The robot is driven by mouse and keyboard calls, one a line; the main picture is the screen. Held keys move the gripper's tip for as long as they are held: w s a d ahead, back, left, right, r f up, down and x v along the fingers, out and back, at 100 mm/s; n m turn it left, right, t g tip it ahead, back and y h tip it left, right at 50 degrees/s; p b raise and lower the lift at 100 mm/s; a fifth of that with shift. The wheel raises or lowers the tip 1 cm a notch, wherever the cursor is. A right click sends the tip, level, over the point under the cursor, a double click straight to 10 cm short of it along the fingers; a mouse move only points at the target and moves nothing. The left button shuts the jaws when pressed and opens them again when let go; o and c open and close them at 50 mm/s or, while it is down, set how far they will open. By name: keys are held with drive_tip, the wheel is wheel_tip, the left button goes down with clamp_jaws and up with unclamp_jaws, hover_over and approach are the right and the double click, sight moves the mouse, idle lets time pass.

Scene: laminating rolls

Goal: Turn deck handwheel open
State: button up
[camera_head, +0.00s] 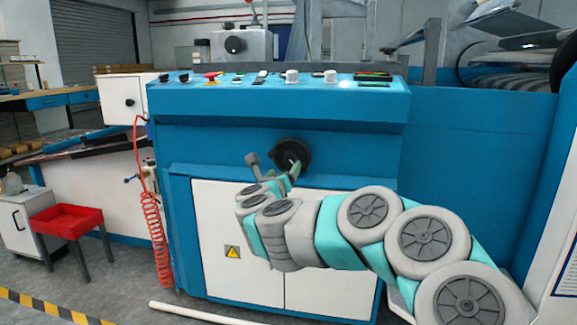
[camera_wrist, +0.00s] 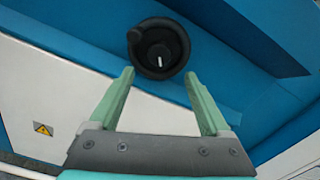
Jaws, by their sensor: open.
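The deck handwheel (camera_head: 292,153) is a black round wheel with a white mark at its hub. It sits on the blue front of the machine, above the white cabinet doors. In the wrist view the handwheel (camera_wrist: 159,48) lies just beyond my fingertips, a little above the gap between them. My gripper (camera_wrist: 160,75) is open, with green fingers spread on either side and nothing between them. In the head view my gripper (camera_head: 293,170) is in front of the wheel's lower part and hides some of it. I cannot tell from these views whether a finger touches the wheel.
A control panel (camera_head: 280,84) with knobs and a red button runs above the wheel. A coiled red hose (camera_head: 155,235) hangs at the machine's left. A red tray (camera_head: 66,218) stands further left. A white bar (camera_head: 205,314) lies on the floor in front.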

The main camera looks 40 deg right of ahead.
sight(290, 160)
drive_tip(key=x, duration=0.6)
drive_tip(key=shift+w, duration=0.1)
drive_tip(key=shift+w+d, duration=0.4)
drive_tip(key=shift+d, duration=0.15)
clamp_jaws()
